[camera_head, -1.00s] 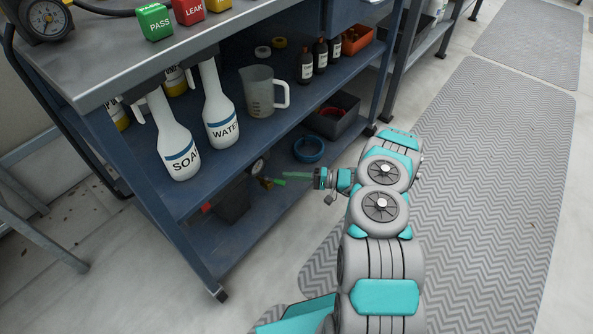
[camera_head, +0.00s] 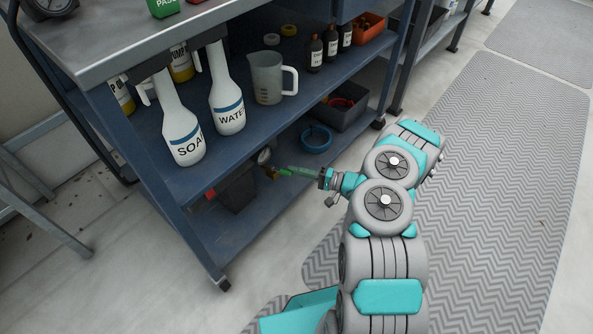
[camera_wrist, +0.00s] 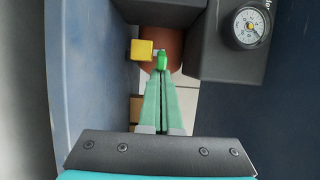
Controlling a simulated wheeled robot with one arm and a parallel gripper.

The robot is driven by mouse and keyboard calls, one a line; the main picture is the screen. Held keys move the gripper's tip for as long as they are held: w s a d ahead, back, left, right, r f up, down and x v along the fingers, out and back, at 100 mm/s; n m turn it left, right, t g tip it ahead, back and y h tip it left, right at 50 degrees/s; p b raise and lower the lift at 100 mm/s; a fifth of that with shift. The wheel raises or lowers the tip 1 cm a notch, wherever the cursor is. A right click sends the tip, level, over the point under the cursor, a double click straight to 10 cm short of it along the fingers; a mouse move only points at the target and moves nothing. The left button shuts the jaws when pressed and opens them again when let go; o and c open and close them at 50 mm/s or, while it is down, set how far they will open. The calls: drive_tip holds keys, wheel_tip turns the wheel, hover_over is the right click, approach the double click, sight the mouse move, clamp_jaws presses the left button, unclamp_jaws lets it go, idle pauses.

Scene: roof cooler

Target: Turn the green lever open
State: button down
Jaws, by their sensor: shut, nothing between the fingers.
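The green lever (camera_wrist: 162,59) shows in the wrist view as a small bright green piece beside a yellow block (camera_wrist: 141,50), in front of a reddish-brown round part. My gripper (camera_wrist: 163,74) has two pale green fingers shut together, with nothing between them. Their tips are right at the near end of the lever, touching or almost touching; I cannot tell which. In the head view my gripper (camera_head: 290,168) reaches in at the cart's lower shelf, close to the brass-coloured fitting (camera_head: 271,173). The fingertips and lever overlap there, and the lever's angle is unclear.
A pressure gauge (camera_wrist: 248,27) sits on a dark housing right of the lever. The lower shelf (camera_head: 262,222) also holds a blue ring (camera_head: 316,139) and a dark bin (camera_head: 341,112). Spray bottles (camera_head: 181,122) and a jug (camera_head: 268,78) stand on the shelf above.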

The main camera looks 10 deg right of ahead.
drive_tip(key=shift+s+a+r+m+t+h+b, duration=0.1)
drive_tip(key=shift+s+a+m+t+h+b, duration=0.35)
drive_tip(key=shift+m+t, duration=0.2)
drive_tip(key=shift+w+d, duration=0.1)
drive_tip(key=shift+d, duration=0.05)
